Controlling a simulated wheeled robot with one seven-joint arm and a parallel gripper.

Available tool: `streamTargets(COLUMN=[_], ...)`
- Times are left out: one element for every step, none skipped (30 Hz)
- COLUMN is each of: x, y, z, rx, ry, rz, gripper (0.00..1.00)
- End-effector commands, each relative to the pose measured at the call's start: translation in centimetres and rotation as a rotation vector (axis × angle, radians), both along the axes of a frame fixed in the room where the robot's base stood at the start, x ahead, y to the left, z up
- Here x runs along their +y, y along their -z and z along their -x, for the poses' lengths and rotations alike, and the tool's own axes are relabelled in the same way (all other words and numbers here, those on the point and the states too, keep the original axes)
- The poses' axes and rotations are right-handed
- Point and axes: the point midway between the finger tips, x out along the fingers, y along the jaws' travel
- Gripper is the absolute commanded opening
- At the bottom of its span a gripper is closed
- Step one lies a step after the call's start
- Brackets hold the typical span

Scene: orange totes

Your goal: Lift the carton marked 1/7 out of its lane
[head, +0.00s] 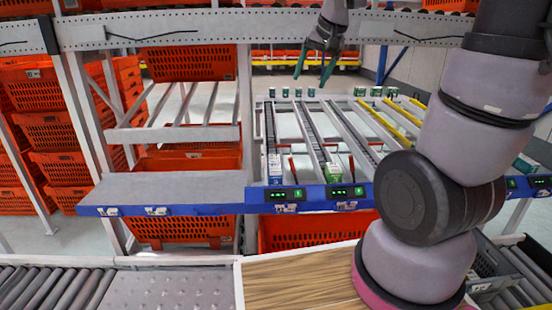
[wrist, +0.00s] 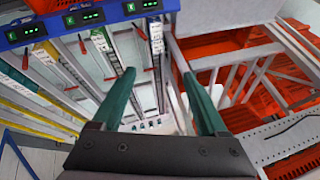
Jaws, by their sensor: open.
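No mark 1/7 is readable, so I cannot tell which carton carries it. A blue-and-white carton (head: 275,168) lies at the front of the left roller lane in the head view. A green-and-white carton (head: 332,172) lies at the front of the lane to its right. Several small green-and-white cartons (head: 298,92) stand at the far end of the lanes; some also show in the wrist view (wrist: 150,125). My gripper (head: 310,82) is open and empty, pointing down above the far end of the lanes. Its green fingers are wide apart in the wrist view (wrist: 158,75).
A blue front rail (head: 222,207) with green-lit displays runs along the rack. Grey beams and posts (head: 78,110) frame the lanes. Orange totes (head: 190,63) stand behind, left and below. A wooden top (head: 300,280) and roller conveyor (head: 50,285) are in front.

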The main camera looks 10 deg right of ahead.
Motion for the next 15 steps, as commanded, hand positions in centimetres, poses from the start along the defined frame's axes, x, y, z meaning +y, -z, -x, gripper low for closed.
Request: streamTargets(x=[0.4, 0.6, 0.8, 1.0, 1.2, 1.5, 1.7, 1.9, 2.3, 2.5, 2.7, 3.1, 3.3, 3.5, 3.9], y=[1.7, 2.6, 3.8, 4.8, 5.8, 7.2, 8.3, 9.5, 11.2, 12.4, 13.7, 15.6, 16.9, 18.4, 20.4], z=[-2.1, -3.2, -4.6, -5.7, -6.8, -8.1, -9.1, -10.1, -11.3, -12.1, -13.0, -14.0, -14.8, -15.5, -16.3], rx=[0.020, 0.025, 0.035, 0.039, 0.044, 0.053, 0.056, 0.061, 0.069, 0.073, 0.076, 0.084, 0.086, 0.091, 0.096], ry=[-0.006, -0.008, -0.010, -0.012, -0.015, -0.020, -0.023, -0.027, -0.032, -0.035, -0.041, -0.048, -0.052, -0.058, -0.067], rz=[0.012, 0.020, 0.029, 0.037, 0.046, 0.058, 0.068, 0.078, 0.091, 0.102, 0.114, 0.129, 0.141, 0.152, 0.169], gripper=[0.76, 0.76, 0.76, 0.76, 0.76, 0.76, 0.76, 0.76, 0.76, 0.76, 0.76, 0.76, 0.76, 0.76, 0.76])
